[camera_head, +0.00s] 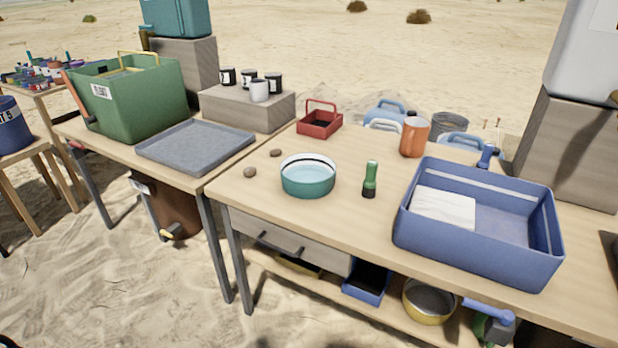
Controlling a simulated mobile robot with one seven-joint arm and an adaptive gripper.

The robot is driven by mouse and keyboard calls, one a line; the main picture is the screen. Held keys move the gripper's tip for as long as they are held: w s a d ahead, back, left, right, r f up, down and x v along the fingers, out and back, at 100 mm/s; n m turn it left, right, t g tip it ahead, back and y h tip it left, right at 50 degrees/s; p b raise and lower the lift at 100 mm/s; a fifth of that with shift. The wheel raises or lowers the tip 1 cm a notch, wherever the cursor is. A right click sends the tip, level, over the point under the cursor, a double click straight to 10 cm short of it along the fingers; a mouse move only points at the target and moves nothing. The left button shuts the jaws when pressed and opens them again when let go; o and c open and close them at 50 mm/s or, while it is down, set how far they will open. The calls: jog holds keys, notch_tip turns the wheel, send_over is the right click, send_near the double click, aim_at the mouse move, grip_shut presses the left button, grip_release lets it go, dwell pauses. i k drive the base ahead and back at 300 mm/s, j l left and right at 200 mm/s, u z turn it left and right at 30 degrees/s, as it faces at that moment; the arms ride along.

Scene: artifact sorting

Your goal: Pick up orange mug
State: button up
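An orange mug (414,140) stands upright near the back edge of the right wooden table (340,215). It is behind the blue bin and to the right of the red carrier. A small brownish part shows at its top; I cannot tell whether this is a handle. My gripper and arm are not in view.
On the right table are a blue bin (465,255) with a white block, a teal bowl (308,180), a green flashlight (370,180), two small stones and a red carrier (320,128). The left table holds a grey tray (195,147) and green box (130,103). Clear tabletop lies between bowl and mug.

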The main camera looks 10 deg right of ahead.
aim_at(415, 133)
jog(key=i+l+u, duration=0.25)
jog(key=i+l, duration=0.15)
jog(key=l, duration=0.25)
jog(key=i+l+u, duration=0.15)
jog(key=l, duration=0.2)
jog(key=i, duration=0.05)
